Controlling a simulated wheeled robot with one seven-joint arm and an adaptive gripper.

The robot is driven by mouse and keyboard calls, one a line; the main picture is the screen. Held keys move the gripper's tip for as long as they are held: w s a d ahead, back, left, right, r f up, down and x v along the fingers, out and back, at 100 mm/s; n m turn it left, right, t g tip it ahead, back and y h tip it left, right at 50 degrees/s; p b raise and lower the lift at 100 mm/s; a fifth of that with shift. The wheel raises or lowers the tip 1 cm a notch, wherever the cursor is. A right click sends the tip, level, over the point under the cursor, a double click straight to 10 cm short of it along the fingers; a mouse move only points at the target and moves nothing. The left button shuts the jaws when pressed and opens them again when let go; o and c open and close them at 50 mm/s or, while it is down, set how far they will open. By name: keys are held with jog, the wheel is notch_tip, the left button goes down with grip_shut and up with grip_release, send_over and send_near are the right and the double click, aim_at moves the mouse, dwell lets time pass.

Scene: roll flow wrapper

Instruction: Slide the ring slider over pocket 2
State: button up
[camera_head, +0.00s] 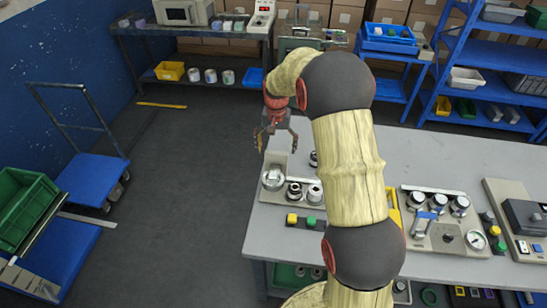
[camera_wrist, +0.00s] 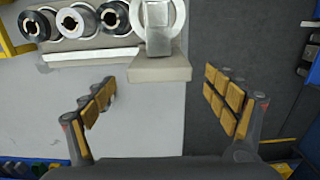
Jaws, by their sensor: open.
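A pale ring with a grey block across it (camera_wrist: 158,38) sits at the end of a fixture in the wrist view. It looks like the ring slider, but I cannot be sure. It shows as a silvery round piece in the head view (camera_head: 273,179). No numbers are readable, so I cannot tell which is pocket 2. My gripper (camera_head: 277,145) is open and empty above the table's left edge, apart from the ring. Its spread fingers also show in the wrist view (camera_wrist: 160,88).
Another fixture with several round pots and a blue-topped piece (camera_head: 425,217) stands right of my arm. Open floor (camera_head: 190,170) lies left of the table, with a blue cart (camera_head: 92,178) beyond.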

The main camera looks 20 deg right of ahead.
aim_at(276, 161)
notch_tip(276, 161, down, 7)
jog(key=shift+s+f+b, duration=0.1)
jog(key=shift+f+b, duration=0.1)
jog(key=shift+b, duration=0.5)
jog(key=shift+c, duration=0.2)
